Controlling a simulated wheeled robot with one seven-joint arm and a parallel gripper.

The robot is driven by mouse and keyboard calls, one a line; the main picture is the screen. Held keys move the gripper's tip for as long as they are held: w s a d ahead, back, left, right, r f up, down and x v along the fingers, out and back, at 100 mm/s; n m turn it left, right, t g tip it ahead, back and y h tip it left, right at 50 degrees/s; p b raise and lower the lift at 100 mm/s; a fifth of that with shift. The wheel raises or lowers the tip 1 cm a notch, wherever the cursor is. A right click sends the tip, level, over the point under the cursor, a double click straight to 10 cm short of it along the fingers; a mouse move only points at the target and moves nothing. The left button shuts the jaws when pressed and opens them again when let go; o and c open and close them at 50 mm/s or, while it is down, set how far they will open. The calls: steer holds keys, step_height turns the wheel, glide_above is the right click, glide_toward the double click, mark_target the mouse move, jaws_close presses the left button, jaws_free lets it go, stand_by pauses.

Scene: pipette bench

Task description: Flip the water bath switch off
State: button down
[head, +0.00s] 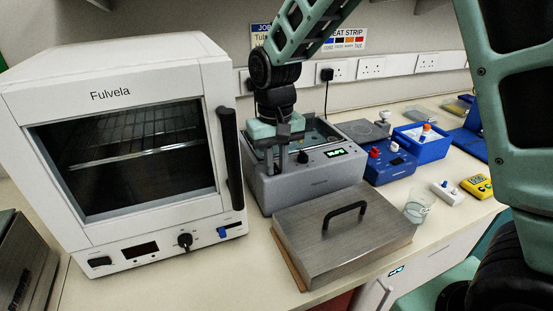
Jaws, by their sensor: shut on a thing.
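The grey water bath (318,183) stands in the middle of the bench, to the right of the white oven. Its green display (335,153) is lit, and a dark knob (302,157) sits beside it. My gripper (276,169) points down at the left part of the bath's front top edge. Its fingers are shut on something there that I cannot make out. No switch shows clearly on the bath. The gripper and wrist cover part of the panel and the bath opening.
The white oven (215,85) stands close on the left. A steel lid with a black handle (340,235) lies in front of the bath. A beaker (417,207), a blue device (385,165) and a blue box (430,150) stand to the right. Sockets line the wall.

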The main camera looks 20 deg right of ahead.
steer(key=shift+w+r+g+p, duration=0.2)
steer(key=shift+r+g+p, duration=0.3)
steer(key=shift+p, duration=0.75)
steer(key=shift+w+f+g+p, duration=0.15)
steer(key=shift+f+g+p, duration=0.15)
steer(key=shift+g+p, duration=0.65)
steer(key=c, duration=1.3)
jaws_free()
steer(key=b+v, duration=0.2)
steer(key=v, duration=1.5)
steer(key=shift+r, duration=0.2)
